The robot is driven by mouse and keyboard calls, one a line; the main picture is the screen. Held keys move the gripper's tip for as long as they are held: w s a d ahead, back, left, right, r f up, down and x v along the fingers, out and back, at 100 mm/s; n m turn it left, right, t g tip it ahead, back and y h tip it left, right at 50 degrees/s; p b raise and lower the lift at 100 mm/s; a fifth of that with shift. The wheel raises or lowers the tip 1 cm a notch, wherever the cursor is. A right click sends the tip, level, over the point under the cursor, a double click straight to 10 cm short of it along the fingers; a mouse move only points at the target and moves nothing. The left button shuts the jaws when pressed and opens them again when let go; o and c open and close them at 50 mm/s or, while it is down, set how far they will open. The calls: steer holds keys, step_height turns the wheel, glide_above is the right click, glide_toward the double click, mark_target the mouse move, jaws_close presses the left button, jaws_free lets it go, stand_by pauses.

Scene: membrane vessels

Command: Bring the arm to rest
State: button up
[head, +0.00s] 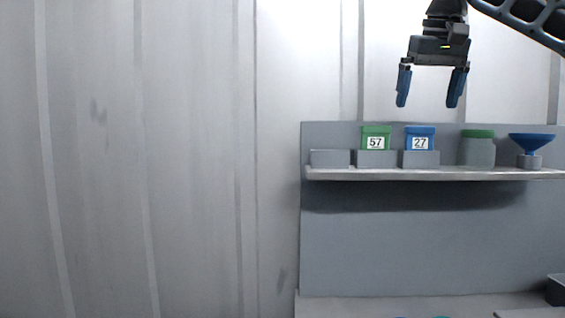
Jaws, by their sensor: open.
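My gripper (431,88) hangs at the upper right of the head view, pointing down. Its two blue fingers are apart and nothing is between them. It is in the picture above the shelf, over the blue box labelled 27 (420,138), and clear of it. My dark arm comes in from the top right corner.
A grey shelf (430,175) on a grey back panel (400,240) holds a green box labelled 57 (376,137), a green-lidded jar (478,148) and a blue funnel (531,143). A dark bin (556,290) shows lower right. The left side is bare ribbed wall (150,150).

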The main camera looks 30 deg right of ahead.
steer(key=shift+r, duration=0.1)
step_height(320, 180, up, 10)
steer(key=p, duration=1)
